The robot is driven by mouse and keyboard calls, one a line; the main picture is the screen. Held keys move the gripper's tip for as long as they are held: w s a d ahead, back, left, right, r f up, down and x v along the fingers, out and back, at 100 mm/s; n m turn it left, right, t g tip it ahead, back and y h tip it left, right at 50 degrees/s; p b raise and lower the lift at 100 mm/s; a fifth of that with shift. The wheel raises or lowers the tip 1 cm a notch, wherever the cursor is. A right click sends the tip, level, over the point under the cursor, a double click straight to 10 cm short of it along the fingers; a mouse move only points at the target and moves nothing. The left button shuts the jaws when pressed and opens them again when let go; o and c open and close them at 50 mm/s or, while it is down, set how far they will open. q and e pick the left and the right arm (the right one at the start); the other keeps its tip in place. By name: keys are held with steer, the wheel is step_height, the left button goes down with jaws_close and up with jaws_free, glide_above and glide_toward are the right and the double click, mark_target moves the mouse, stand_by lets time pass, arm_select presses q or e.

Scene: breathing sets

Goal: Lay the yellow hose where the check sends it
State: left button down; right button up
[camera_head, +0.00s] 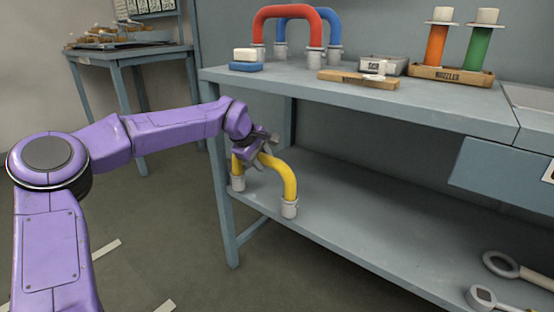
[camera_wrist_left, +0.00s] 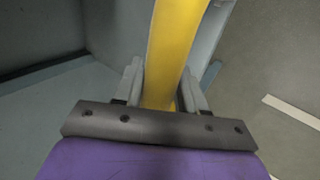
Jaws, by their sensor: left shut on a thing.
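The yellow hose (camera_head: 288,182) is a curved arch with pale grey end fittings. It stands upright at the left end of the lower shelf (camera_head: 350,225), its fittings at or close to the shelf surface. My left gripper (camera_head: 262,152) is around the top of the arch. In the left wrist view the yellow hose (camera_wrist_left: 172,55) runs between the two fingers of my left gripper (camera_wrist_left: 163,88), which are shut on it. Part of the arch is hidden behind the gripper. My right gripper is not in view.
Ring-ended tools (camera_head: 510,268) lie at the lower shelf's right. The shelf's middle is clear.

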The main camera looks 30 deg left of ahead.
arm_select(q)
steer(key=w+f+b, duration=0.1)
steer(key=w+b, duration=0.1)
steer(key=w, duration=0.5)
steer(key=shift+d+f, duration=0.25)
steer(key=shift+d, duration=0.15)
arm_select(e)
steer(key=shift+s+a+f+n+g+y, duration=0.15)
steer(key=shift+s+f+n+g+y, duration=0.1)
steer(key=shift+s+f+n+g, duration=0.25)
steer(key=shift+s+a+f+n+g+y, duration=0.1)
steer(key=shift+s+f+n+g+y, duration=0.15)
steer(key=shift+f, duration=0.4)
arm_select(q)
steer(key=c, duration=0.6)
jaws_free()
steer(key=shift+f, duration=0.15)
steer(key=shift+c, duration=0.2)
